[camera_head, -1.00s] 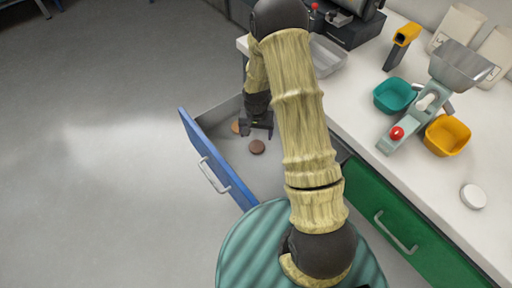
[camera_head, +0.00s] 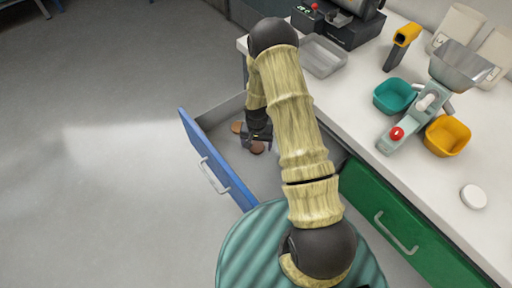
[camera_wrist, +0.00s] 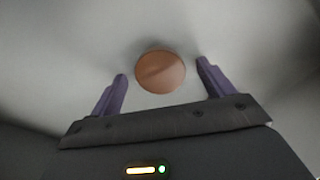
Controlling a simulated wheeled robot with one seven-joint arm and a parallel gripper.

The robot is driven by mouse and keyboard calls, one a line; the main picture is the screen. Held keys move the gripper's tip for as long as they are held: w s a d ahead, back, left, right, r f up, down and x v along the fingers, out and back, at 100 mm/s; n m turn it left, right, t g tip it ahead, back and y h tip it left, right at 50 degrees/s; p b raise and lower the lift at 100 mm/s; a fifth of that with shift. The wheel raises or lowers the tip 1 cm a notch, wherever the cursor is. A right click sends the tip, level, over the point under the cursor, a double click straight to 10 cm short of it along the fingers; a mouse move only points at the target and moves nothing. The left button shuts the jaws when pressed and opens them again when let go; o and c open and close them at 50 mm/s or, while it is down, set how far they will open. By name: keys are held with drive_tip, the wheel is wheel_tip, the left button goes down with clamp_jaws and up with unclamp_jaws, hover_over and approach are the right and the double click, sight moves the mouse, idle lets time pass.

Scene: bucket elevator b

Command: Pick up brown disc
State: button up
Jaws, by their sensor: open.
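A brown disc (camera_head: 257,148) lies on the floor of the open drawer with the blue front (camera_head: 215,160). It is partly hidden by my gripper (camera_head: 256,143) in the head view. In the wrist view one brown disc (camera_wrist: 160,72) lies flat between and slightly beyond the fingertips of my gripper (camera_wrist: 160,70). The gripper is open, with a purple finger on each side of the disc and a gap on both sides.
On the white counter (camera_head: 425,185) are a clear tray (camera_head: 322,56), a teal bowl (camera_head: 394,96), an orange bowl (camera_head: 447,136), a metal-hopper device (camera_head: 462,66) and a white disc (camera_head: 473,196). A green drawer (camera_head: 400,215) is shut.

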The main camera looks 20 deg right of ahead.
sight(257, 146)
drive_tip(key=shift+f, duration=0.1)
drive_tip(key=shift+c, duration=0.4)
drive_tip(key=c, duration=1)
wheel_tip(257, 146, up, 10)
idle(0.5)
